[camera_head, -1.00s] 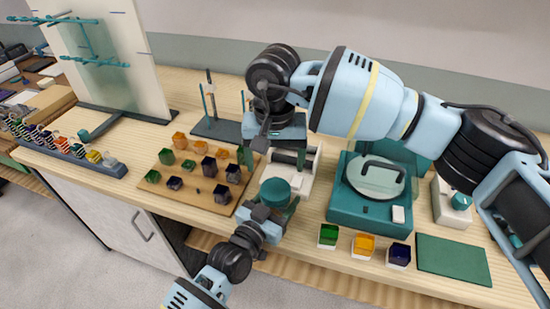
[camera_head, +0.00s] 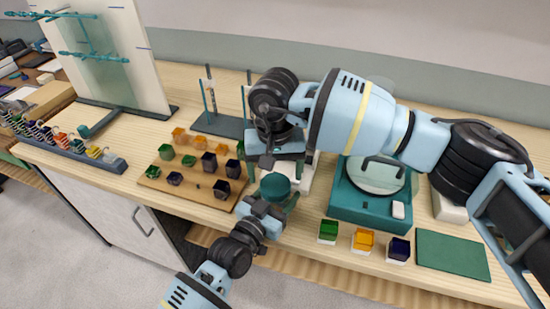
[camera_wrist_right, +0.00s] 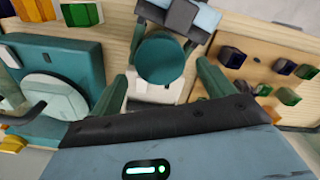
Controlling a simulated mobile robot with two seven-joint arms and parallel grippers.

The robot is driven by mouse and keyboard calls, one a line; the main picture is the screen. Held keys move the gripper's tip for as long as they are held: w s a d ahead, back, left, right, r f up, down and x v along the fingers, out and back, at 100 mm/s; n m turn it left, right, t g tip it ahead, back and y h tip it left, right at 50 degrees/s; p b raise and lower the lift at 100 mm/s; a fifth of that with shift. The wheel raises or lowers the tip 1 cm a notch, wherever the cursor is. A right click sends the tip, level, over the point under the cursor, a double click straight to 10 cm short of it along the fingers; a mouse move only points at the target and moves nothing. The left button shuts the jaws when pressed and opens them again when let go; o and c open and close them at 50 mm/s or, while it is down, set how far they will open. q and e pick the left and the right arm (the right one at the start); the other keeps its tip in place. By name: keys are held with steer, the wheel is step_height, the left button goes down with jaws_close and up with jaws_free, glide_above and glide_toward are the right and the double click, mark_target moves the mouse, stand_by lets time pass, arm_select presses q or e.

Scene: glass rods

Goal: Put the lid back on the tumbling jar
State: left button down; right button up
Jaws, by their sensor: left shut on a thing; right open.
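A teal round piece (camera_head: 275,185) sits at the front edge of the bench. I cannot tell whether it is the jar's lid or the jar itself. My left gripper (camera_head: 272,204) is shut on it from the front. In the right wrist view the round piece (camera_wrist_right: 160,58) lies ahead of and between my right gripper's fingers (camera_wrist_right: 164,85), which are apart and empty. In the head view my right gripper (camera_head: 287,162) is just above and behind the piece. A white stand (camera_head: 306,177) is partly hidden behind the grippers.
A wooden board (camera_head: 152,183) with several coloured cubes lies left. A teal machine (camera_head: 345,208) with a round pale plate stands right. Green, orange and dark cups line the front edge beside a green mat (camera_head: 452,254). A dark-based rod stand (camera_head: 215,125) is behind.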

mark_target(275, 184)
steer(key=shift+f, duration=1.55)
steer(key=shift+c, duration=0.4)
steer(key=c, duration=0.9)
steer(key=m, duration=0.4)
steer(key=shift+m, duration=0.3)
steer(key=shift+c, duration=0.3)
steer(key=m, duration=0.7)
steer(key=shift+m, duration=0.4)
steer(key=m, duration=0.4)
steer(key=o, duration=1.1)
